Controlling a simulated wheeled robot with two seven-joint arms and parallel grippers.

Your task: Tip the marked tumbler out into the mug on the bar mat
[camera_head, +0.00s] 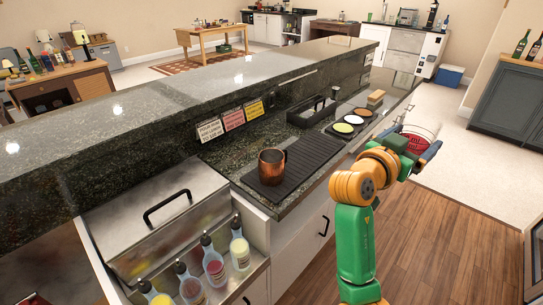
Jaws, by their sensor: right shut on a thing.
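A copper mug (272,168) stands upright on the black ribbed bar mat (310,158), near the mat's left end. My right gripper (425,149) is to the right of the mug and mat, out past the counter's front edge. It is shut on a clear tumbler (418,141) with red showing in its lower part. I cannot tell whether the red is its mark or its contents. The tumbler looks roughly upright, and my wrist and fingers partly hide it. My left gripper is not in view.
Several pour-spout bottles (213,262) and a steel lidded bin (160,225) are at the near left. A black caddy (311,112) and a tray of coloured discs (349,122) lie beyond the mat. A raised granite ledge (150,112) runs behind.

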